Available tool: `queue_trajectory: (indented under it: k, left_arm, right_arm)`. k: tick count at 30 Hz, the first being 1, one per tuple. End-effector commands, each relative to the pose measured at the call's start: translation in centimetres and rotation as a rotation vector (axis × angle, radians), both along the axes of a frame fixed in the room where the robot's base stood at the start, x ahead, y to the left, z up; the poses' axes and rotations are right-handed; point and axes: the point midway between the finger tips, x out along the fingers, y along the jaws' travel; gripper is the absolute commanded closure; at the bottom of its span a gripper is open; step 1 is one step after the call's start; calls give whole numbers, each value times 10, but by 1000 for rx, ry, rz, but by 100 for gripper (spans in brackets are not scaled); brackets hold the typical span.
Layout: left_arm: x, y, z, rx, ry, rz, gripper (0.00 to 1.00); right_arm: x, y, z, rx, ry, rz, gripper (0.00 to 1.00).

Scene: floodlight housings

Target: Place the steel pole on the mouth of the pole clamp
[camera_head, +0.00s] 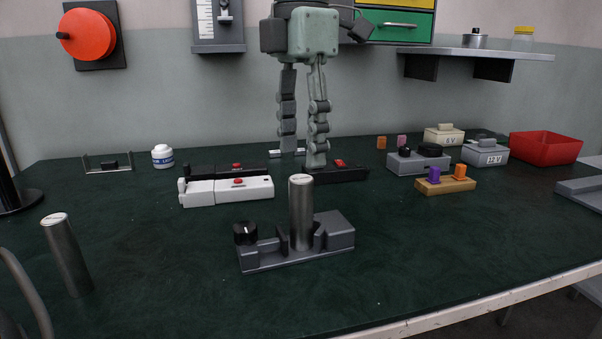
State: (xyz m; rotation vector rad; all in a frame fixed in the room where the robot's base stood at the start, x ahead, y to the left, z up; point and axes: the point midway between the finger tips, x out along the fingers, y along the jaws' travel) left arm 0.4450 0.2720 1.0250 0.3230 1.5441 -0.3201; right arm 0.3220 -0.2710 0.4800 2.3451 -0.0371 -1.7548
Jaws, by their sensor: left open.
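A steel pole (301,205) stands upright at the grey pole clamp (338,232), its lower end between the clamp's upright jaws. Whether it is fully seated cannot be told. The clamp has a black knob at its left end and sits at the middle front of the table. A second steel pole (68,258) stands alone at the left front, looking slightly tilted. My left gripper (301,155) points down above and behind the clamp, its two fingers apart and empty. It is clear of both poles. My right gripper is not in view.
White (222,191) and black housings lie behind the clamp, below my left gripper. Grey boxes (485,153), a wooden block (444,186) with plugs and a red bin (545,148) stand at the right. The table (450,240) is clear at the right front.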

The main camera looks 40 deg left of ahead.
Motion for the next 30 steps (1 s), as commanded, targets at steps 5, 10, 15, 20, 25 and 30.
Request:
queue_trajectory:
  k: [5,10,15,20,25,30]
  left_arm:
    - [0,0,24,1,1,1,50]
    - [0,0,31,1,1,-1,50]
    - [0,0,31,1,2,-1,50]
    - [0,0,31,1,2,0,50]
    - [0,0,31,1,2,0,50]
    - [0,0,31,1,2,0,50]
  right_arm:
    - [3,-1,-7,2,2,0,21]
    - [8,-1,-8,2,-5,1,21]
    - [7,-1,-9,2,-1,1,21]
    - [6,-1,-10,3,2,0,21]
    - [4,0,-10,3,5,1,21]
    - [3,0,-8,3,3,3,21]
